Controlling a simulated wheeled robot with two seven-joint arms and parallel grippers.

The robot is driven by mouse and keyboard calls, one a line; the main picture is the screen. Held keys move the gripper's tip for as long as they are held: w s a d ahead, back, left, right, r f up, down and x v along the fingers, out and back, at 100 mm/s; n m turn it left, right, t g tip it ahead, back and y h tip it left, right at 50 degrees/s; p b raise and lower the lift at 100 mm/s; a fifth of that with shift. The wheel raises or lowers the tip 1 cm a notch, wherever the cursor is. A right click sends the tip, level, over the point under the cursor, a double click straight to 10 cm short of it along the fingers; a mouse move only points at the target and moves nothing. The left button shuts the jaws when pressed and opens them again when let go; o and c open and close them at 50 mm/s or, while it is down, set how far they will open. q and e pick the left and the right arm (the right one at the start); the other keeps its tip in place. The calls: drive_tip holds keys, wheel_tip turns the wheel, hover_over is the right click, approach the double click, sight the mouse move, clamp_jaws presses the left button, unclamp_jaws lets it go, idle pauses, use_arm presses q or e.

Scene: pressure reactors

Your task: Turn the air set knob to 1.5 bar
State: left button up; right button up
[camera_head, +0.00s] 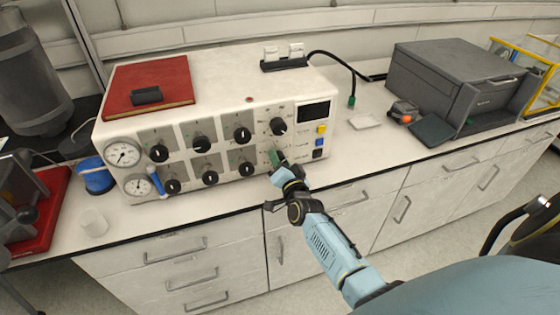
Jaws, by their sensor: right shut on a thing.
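The white control box (222,85) stands on the bench with two rows of black knobs on its front. My right gripper (276,158) reaches the lower right of this panel. It is shut on a knob there, which the fingers mostly hide. I cannot read the labels, so I cannot confirm which knob is the air set knob. Two round dial gauges sit at the panel's left end, an upper gauge (122,153) and a lower gauge (137,186). Their needles are too small to read. My left gripper is not in view.
A red book (150,78) lies on the box. A dark display (314,112) is at the panel's upper right. A blue spool (96,178) and a white cup (94,222) stand left. A grey printer (455,78) stands right.

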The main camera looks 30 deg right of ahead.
drive_tip(key=shift+m, duration=0.3)
idle(0.4)
drive_tip(key=o, duration=1)
drive_tip(key=shift+s, duration=0.15)
drive_tip(key=v, duration=1.3)
drive_tip(key=shift+a+p, duration=0.1)
drive_tip(key=shift+p, duration=0.3)
